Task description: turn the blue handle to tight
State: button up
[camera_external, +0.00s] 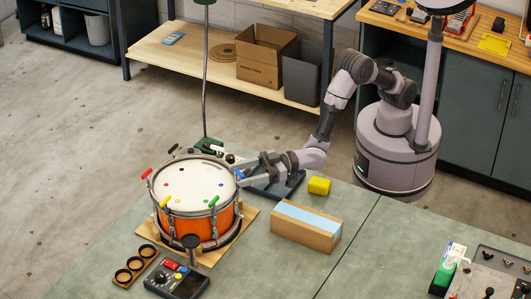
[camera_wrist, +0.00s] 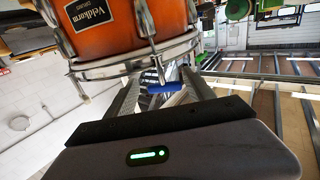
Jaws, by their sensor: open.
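The orange drum (camera_external: 207,225) with a white head stands on a wooden board on the bench. My gripper (camera_external: 243,171) is at the drum's right side, at rim height. In the wrist view, the blue handle (camera_wrist: 165,87) lies crosswise between the fingers of my open gripper (camera_wrist: 163,80), below a metal lug of the drum (camera_wrist: 105,35). I cannot tell whether a finger touches it.
A yellow block (camera_external: 319,186) and a wooden box with a light blue top (camera_external: 305,226) stand right of the drum. A dark tray (camera_external: 275,187) lies under my arm. A dark control box (camera_external: 177,280) and a wooden holder (camera_external: 134,266) sit in front. The bench between is clear.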

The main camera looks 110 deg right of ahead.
jog(key=shift+w, duration=0.7)
jog(key=shift+a, duration=0.1)
jog(key=c, duration=1.2)
jog(key=shift+f, duration=0.1)
jog(key=shift+m+h+b, duration=0.3)
jog(key=shift+h+b, duration=0.15)
jog(key=shift+h, duration=0.05)
